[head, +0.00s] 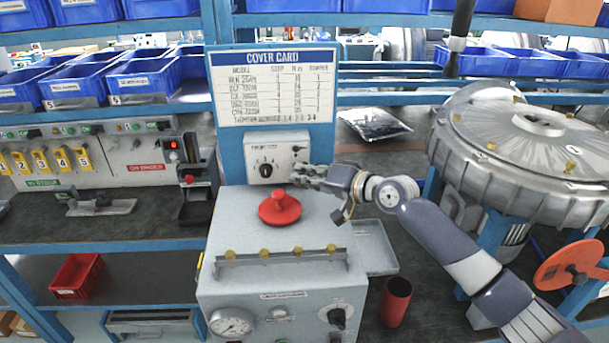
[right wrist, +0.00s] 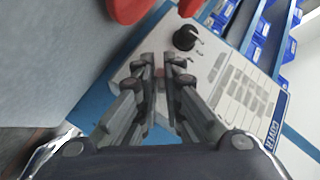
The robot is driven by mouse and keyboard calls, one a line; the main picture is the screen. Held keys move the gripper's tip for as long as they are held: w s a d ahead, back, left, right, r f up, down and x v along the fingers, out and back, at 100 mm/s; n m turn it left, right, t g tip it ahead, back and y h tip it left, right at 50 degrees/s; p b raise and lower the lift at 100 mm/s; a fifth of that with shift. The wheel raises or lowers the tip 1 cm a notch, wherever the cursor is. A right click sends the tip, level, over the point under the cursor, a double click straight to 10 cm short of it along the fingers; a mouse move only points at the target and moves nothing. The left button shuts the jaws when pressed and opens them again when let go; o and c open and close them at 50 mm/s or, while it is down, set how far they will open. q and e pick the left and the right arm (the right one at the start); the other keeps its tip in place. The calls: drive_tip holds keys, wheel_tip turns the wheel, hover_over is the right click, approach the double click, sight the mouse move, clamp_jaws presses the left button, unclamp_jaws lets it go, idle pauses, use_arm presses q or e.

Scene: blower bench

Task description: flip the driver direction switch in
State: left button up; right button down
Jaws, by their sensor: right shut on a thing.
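The light grey control box (head: 277,154) with a black dial (head: 266,170) stands behind the bench unit, below the cover card. Its face also shows in the right wrist view (right wrist: 208,66), with the dial (right wrist: 186,38) beside my fingers. My right gripper (head: 298,173) reaches in from the right to the lower right of the box face. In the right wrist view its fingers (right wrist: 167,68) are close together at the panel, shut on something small. The driver direction switch is not clearly visible; the fingertips cover that spot. My left gripper is not in view.
A red knob (head: 279,207) sits on the grey bench unit (head: 222,228), just below my right gripper. A row of brass fittings lines its front. A round metal housing (head: 480,165) stands at the right, and a red cup (head: 396,300) stands at the lower right.

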drive_tip(key=shift+w+r+m+g+h+p, duration=0.15)
drive_tip(key=shift+r+m+g+h+p, duration=0.9)
drive_tip(key=shift+p, duration=3.65)
drive_tip(key=shift+r+m+g+y+p, duration=0.15)
drive_tip(key=shift+m+g+y+p, duration=0.3)
drive_tip(key=shift+g, duration=0.5)
drive_tip(key=c, duration=2)
unclamp_jaws()
drive_tip(key=v, duration=1.2)
